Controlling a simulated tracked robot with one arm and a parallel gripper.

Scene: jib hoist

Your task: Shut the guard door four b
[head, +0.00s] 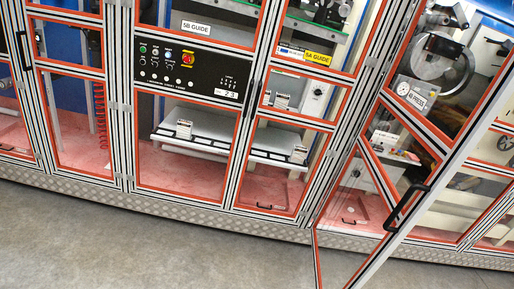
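A guard door (437,177) with a silver frame and orange-red edging stands open at the right. It juts out from the row of guards, and its lower end hangs in front of the plinth, over the floor. A black handle (405,206) is on its long, slanting free edge. A small white label (411,96) shows through or on the upper panel, and I cannot read it surely. No label clearly reading four b shows. My gripper is not in view.
Guards marked 5B GUIDE (196,27) and 5A GUIDE (318,58) look shut, left of the open door. A control panel (187,72) has a red button. A tread-plate plinth (150,206) runs along the bottom. The grey floor (120,250) in front is clear.

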